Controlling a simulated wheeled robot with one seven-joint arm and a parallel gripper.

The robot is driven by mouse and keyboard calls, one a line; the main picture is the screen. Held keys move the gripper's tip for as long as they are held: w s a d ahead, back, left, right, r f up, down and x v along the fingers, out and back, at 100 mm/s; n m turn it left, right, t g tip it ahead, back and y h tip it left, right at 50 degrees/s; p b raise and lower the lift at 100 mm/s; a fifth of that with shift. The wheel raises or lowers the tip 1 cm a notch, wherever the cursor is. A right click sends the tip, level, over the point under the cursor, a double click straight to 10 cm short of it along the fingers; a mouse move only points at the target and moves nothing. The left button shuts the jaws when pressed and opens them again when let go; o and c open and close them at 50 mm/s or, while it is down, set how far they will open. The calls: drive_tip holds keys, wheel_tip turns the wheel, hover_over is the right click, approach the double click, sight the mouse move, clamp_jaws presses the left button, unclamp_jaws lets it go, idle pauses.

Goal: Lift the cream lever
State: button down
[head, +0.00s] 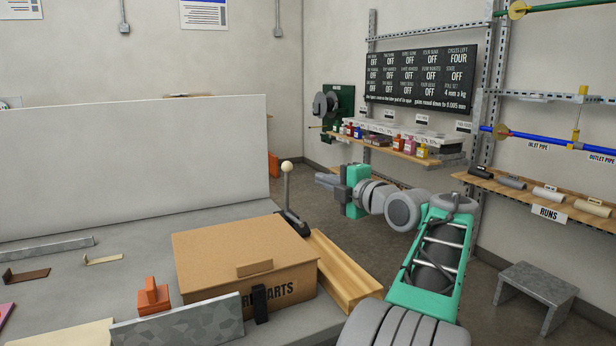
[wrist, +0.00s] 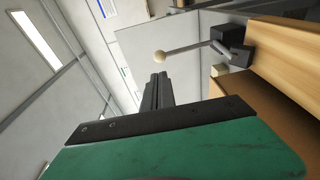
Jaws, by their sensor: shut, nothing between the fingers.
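The cream lever (head: 287,182) stands up from a dark base behind the brown box, with a round cream knob on a thin grey rod. In the wrist view the lever (wrist: 185,50) shows with its knob near the top middle and its dark base at the right. My gripper (head: 322,181) is shut and empty, to the right of the lever and apart from it in the head view. In the wrist view the shut fingers of my gripper (wrist: 158,82) point toward the area just below the knob.
A brown box (head: 240,250) with a handle stands on the grey bench in front of the lever. A wooden block (head: 340,270) lies to its right. A white upright panel (head: 130,160) stands at the back of the bench. A grey stool (head: 535,290) stands on the floor at right.

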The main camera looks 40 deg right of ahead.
sight(291, 168)
drive_tip(key=w, duration=0.4)
drive_tip(key=w+d, duration=0.1)
drive_tip(key=w, duration=0.7)
drive_tip(key=shift+d+f+p, duration=0.35)
drive_tip(key=shift+p, duration=0.05)
drive_tip(key=shift+w+d+r+p, duration=0.1)
drive_tip(key=shift+r+p, duration=0.05)
drive_tip(key=shift+p, duration=0.15)
